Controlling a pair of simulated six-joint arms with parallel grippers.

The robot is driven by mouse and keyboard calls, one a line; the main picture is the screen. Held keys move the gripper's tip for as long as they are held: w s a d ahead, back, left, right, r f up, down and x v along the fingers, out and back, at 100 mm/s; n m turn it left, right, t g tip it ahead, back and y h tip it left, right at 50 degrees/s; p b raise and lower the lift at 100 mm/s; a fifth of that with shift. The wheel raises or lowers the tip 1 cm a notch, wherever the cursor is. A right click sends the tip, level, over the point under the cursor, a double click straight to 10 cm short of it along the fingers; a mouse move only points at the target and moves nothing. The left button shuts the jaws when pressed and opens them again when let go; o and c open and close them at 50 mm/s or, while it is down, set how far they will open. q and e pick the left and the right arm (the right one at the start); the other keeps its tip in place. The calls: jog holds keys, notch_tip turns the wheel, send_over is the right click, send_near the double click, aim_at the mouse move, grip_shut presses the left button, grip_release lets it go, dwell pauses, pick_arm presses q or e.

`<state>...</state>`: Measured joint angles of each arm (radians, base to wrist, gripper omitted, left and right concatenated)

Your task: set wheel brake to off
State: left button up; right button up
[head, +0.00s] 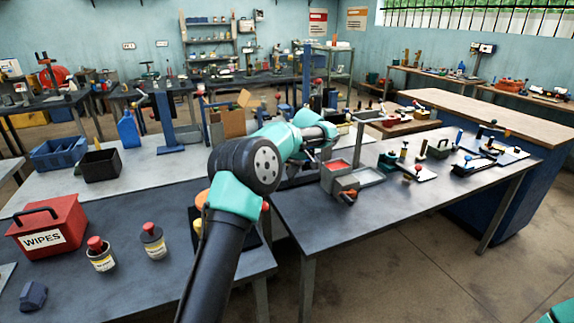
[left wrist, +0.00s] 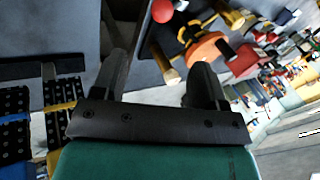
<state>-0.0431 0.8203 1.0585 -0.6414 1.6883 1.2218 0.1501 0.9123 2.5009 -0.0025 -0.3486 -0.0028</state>
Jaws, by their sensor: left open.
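I cannot tell for sure which thing is the wheel brake. In the left wrist view a red ball knob (left wrist: 162,11) and an orange rounded part (left wrist: 208,47) with wooden-coloured handles (left wrist: 165,65) lie just past the fingers. My left gripper (left wrist: 160,78) is open, with nothing seen between its fingers. In the head view my left arm reaches up from the bottom middle, and its gripper end (head: 322,146) is small and partly hidden near the bench gap. An orange part (head: 202,198) and a red knob (head: 265,206) show beside the arm, mostly hidden by it. My right gripper is out of view.
A red WIPES box (head: 48,228) and two red-capped bottles (head: 101,254) (head: 153,242) stand on the front left bench.

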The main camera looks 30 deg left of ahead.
pick_arm(q)
jog(key=shift+v, duration=1.3)
jog(key=shift+d, duration=0.1)
